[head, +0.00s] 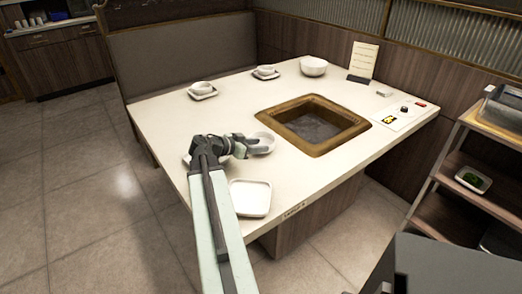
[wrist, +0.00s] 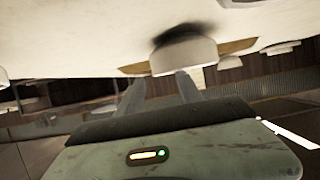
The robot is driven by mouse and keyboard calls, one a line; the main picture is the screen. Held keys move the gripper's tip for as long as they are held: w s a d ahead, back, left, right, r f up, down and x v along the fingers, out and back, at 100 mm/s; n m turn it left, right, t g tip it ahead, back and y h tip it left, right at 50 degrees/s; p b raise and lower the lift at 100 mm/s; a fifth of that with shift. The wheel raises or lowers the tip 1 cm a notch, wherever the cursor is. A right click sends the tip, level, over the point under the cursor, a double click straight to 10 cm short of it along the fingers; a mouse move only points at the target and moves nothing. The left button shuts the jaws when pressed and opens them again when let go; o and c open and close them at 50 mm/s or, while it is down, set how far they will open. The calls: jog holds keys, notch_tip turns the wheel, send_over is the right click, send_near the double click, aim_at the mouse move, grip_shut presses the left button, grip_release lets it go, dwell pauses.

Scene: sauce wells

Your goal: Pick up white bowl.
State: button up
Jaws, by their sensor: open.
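A white bowl (head: 266,138) stands on the pale table near the left edge of the sunken well. My gripper (head: 256,145) is low over the table beside this bowl, with its fingers pointing toward it and partly covering it. In the wrist view, which looks upside down, the bowl (wrist: 183,54) lies just past the fingertips, nearer the right finger. My gripper (wrist: 162,82) is open, with nothing seen between its fingers. Whether a finger touches the bowl I cannot tell. A larger white bowl (head: 313,66) stands at the far back of the table.
A square white plate (head: 250,198) lies near the front edge. Another white dish (head: 187,159) is partly hidden behind my gripper. Small bowls on saucers stand at the back left (head: 202,88) and back middle (head: 265,71). The brown-rimmed well (head: 293,142) is right of the gripper. A shelf cart stands right.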

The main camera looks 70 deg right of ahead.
aim_at(262, 144)
jog(key=shift+b+x, duration=1)
jog(key=shift+x, duration=1.75)
jog(key=shift+r, duration=0.1)
grip_shut()
